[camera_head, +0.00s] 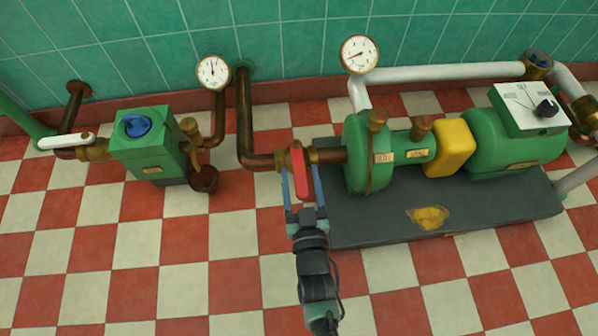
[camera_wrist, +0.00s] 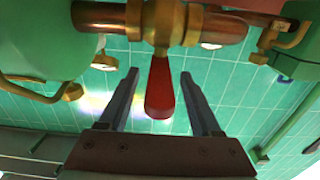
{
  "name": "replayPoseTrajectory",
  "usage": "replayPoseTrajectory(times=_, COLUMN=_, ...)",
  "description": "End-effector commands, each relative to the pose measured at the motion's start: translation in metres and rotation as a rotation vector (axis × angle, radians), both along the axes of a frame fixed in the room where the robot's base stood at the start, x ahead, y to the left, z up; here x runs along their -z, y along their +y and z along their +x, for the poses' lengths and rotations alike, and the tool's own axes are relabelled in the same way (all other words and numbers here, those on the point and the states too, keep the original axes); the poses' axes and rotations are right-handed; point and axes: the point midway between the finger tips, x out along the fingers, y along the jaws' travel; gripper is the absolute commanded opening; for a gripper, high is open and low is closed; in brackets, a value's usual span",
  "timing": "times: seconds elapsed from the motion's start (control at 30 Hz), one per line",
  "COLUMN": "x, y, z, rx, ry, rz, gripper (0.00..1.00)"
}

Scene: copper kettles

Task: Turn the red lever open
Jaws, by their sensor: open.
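The red lever (camera_head: 300,172) sits on a brass valve in the copper pipe, left of the green pump. It points out across the pipe, toward my arm. My gripper (camera_head: 301,172) is open, with one finger on each side of the lever. In the wrist view the red lever (camera_wrist: 160,92) hangs from the brass valve body (camera_wrist: 158,22), between the two fingers of my gripper (camera_wrist: 160,74). Gaps show on both sides, so the fingers look apart from it.
The green pump (camera_head: 365,150) on its dark plinth (camera_head: 380,225) stands close to the right of my gripper. A green box (camera_head: 150,145) with a blue knob and a white-handled valve (camera_head: 66,141) are at left. Two gauges hang behind. The checkered floor in front is clear.

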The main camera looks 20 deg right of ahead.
Motion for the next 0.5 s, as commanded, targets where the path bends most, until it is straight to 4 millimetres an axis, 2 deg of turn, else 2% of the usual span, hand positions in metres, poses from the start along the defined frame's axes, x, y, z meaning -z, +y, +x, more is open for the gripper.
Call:
replayPoseTrajectory(times=0.1, x=0.003, y=-0.004, z=0.015, rx=-0.001, ry=-0.003, rz=-0.002, gripper=0.65)
replayPoseTrajectory(times=0.2, x=0.002, y=-0.006, z=0.022, rx=0.000, ry=-0.001, rz=0.000, gripper=0.65)
replayPoseTrajectory(times=0.5, x=0.000, y=-0.008, z=0.026, rx=0.000, ry=0.001, rz=0.000, gripper=0.65)
